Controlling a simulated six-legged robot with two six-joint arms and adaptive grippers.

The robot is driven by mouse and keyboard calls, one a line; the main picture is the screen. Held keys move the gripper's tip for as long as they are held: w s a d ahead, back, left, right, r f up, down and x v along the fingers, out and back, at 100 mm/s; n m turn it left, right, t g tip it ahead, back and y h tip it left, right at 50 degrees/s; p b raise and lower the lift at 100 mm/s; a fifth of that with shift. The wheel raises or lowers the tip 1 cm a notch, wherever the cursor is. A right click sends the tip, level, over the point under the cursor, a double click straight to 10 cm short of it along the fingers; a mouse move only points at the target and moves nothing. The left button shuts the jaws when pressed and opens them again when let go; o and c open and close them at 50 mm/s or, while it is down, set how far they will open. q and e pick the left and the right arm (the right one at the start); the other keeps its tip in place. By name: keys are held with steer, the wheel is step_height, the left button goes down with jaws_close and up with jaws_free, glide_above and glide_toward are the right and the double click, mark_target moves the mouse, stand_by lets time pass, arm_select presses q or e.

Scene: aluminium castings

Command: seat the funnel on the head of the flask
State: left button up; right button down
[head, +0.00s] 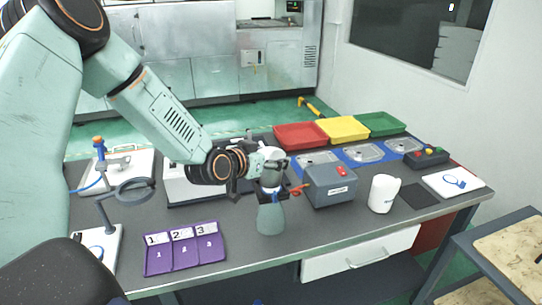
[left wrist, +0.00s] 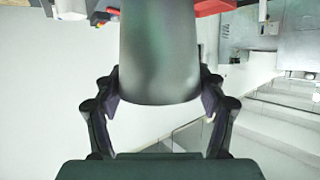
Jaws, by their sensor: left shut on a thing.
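The flask (head: 271,220) is a grey-green cone, wide at the base, upright near the front middle of the dark table in the head view. My left gripper (head: 272,187) is directly above its upper part and hides its head. The gripper is shut on a smooth grey-green tapered piece, the funnel (left wrist: 158,55), seen between both fingers in the left wrist view. The funnel's wide end faces the bottom of that view; its other end runs out of frame. I cannot tell whether funnel and flask touch. My right gripper is not in view.
A grey box (head: 330,186) with a red-orange part stands close to the right of the flask. A white container (head: 383,194) is farther right. A purple numbered tray (head: 186,250) lies left, near a magnifier stand (head: 133,189). Red (head: 299,136), yellow and green trays line the back.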

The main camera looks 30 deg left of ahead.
arm_select(q)
steer(key=shift+a, duration=0.1)
steer(key=shift+w+f, duration=0.15)
steer(key=shift+w, duration=0.1)
steer(key=shift+s, duration=0.15)
steer(key=shift+s+p, duration=0.15)
steer(key=shift+p, duration=0.15)
steer(key=shift+w, duration=0.25)
stand_by(0.6)
steer(key=shift+s, duration=0.1)
stand_by(0.4)
